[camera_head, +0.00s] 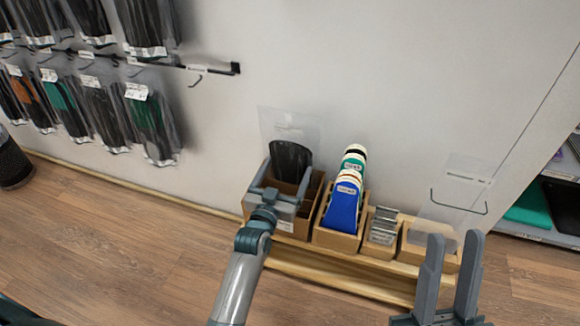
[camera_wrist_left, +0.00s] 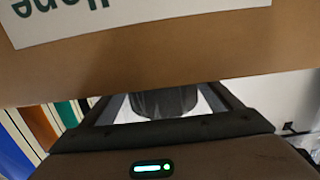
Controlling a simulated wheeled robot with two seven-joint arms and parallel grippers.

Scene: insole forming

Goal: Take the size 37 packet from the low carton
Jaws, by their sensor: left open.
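A clear packet with a dark insole (camera_head: 290,158) stands upright in the brown low carton (camera_head: 293,228) on the wooden shelf against the wall. No size marking on it can be read. My left gripper (camera_head: 283,190) is over this carton, in front of the packet's lower part, with its jaws open. In the left wrist view the packet's dark lower part (camera_wrist_left: 165,102) shows between the fingers, and the carton's wall with a white label (camera_wrist_left: 110,18) fills the top. Contact with the packet cannot be told. My right gripper (camera_head: 452,275) is open and empty at the lower right.
Beside the carton stand a box (camera_head: 338,239) of blue, green and white insoles, a smaller box (camera_head: 380,248) of grey pieces and a light wooden box (camera_head: 416,257). Packets (camera_head: 150,120) hang on wall hooks at the left.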

